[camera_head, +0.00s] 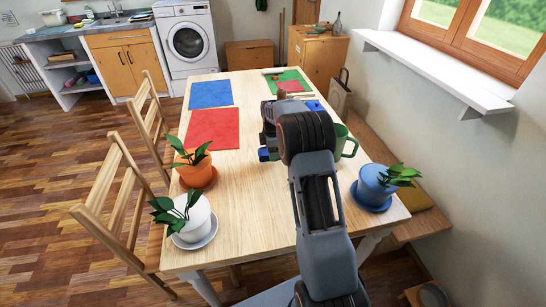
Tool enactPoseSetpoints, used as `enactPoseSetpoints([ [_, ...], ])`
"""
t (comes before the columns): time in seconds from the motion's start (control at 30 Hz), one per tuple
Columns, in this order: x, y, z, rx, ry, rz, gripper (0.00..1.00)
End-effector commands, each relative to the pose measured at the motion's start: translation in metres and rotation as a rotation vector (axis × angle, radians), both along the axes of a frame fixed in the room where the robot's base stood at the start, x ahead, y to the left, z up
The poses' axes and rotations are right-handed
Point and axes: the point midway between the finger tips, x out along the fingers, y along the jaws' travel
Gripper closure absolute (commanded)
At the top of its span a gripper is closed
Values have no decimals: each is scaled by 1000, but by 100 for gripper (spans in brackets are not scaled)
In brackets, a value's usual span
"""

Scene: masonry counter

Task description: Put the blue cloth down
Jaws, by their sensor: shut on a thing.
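My gripper (268,142) is over the middle of the table, mostly hidden by my own wrist. It is shut on the blue cloth (264,155), of which only a small dark blue part shows at the jaws. I cannot tell whether the cloth touches the table. A flat blue square (211,94) lies at the back left of the table (245,215), with a flat red square (214,128) in front of it.
A green board (297,76) with a red patch lies at the back. A blue patch (315,105) shows right of my wrist. A green mug (345,143) and a blue plant pot (372,187) stand right; orange (197,173) and white (192,221) pots stand left.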

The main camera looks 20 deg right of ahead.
Motion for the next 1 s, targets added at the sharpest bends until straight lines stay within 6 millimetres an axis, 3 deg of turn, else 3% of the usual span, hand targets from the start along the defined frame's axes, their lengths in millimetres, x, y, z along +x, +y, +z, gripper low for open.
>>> enactPoseSetpoints([
  [0.17, 5, -2, -8, 0, 1, 0, 64],
  [0.4, 5, -2, -37, 0, 2, 0, 64],
  [0.8, 5, -2, -42, 0, 0, 0, 64],
  [0.83, 5, -2, -41, 0, 0, 0, 40],
  [1.0, 5, -2, -40, 0, 0, 0, 24],
])
